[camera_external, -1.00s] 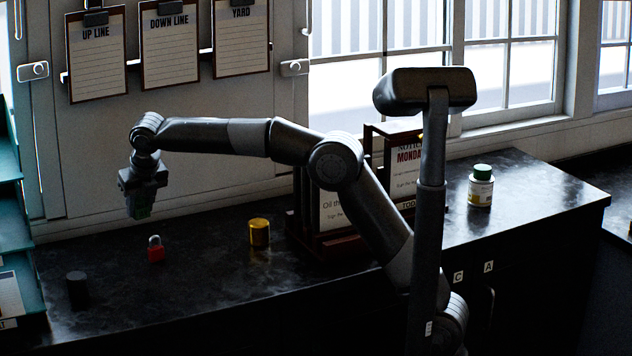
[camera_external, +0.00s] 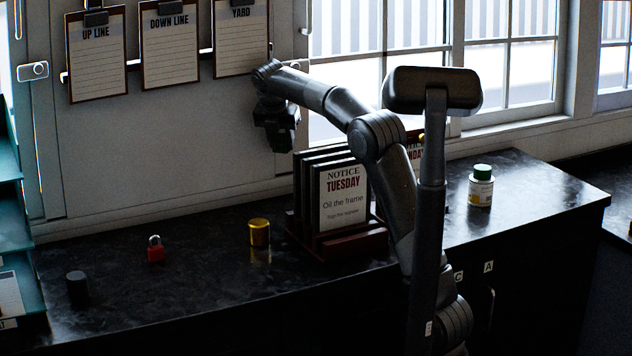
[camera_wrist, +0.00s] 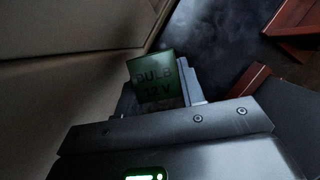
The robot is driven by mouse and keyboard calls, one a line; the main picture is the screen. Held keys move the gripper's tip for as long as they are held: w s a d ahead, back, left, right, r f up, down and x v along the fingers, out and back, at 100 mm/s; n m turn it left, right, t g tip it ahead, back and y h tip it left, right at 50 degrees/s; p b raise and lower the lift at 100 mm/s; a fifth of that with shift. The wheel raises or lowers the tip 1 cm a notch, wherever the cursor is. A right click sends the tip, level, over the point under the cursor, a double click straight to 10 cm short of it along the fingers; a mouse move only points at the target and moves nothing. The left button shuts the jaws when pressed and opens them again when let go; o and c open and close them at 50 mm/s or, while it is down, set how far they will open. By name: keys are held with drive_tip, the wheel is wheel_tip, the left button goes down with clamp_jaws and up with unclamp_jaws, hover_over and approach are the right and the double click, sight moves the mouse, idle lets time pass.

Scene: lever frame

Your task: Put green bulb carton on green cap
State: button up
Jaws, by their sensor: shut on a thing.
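The green bulb carton (camera_wrist: 155,78), marked "BULB 12 V", is held between the two fingers of my gripper (camera_wrist: 160,92) in the wrist view. In the external view my gripper (camera_external: 279,145) hangs high, just left of the notice rack, and the carton in it is too dark to make out. The green cap (camera_external: 482,171) is on a white bottle (camera_external: 480,191) standing upright on the counter at the right. The gripper is far to the left of the cap and above it.
A rack of notice boards (camera_external: 340,200) stands between my gripper and the bottle. A yellow tin (camera_external: 259,232), a red padlock (camera_external: 156,250) and a dark cylinder (camera_external: 77,288) stand on the counter (camera_external: 190,285) at the left. The counter around the bottle is clear.

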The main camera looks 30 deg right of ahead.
drive_tip(key=s+d+r+m+g, duration=0.1)
drive_tip(key=s+d+r+m, duration=0.15)
drive_tip(key=d, duration=0.95)
drive_tip(key=s+d+r+m+h, duration=0.15)
drive_tip(key=s+d, duration=0.25)
drive_tip(key=d, duration=0.8)
drive_tip(key=s+d+r+m+g, duration=0.1)
drive_tip(key=s+d+r, duration=0.25)
drive_tip(key=d, duration=0.85)
drive_tip(key=s+d+m+g, duration=0.1)
drive_tip(key=s+d+m, duration=0.45)
drive_tip(key=s, duration=0.75)
drive_tip(key=s+d+m+g, duration=0.2)
drive_tip(key=s+d+m, duration=0.1)
drive_tip(key=s+d, duration=0.8)
hover_over(479, 167)
drive_tip(key=a, duration=0.1)
drive_tip(key=shift+y, duration=0.25)
drive_tip(key=f, duration=0.7)
drive_tip(key=shift+w+a+f, duration=0.1)
drive_tip(key=shift+w+a, duration=0.05)
drive_tip(key=shift+a, duration=0.05)
drive_tip(key=shift+f, duration=2.05)
drive_tip(key=o, duration=1)
drive_tip(key=shift+f, duration=0.15)
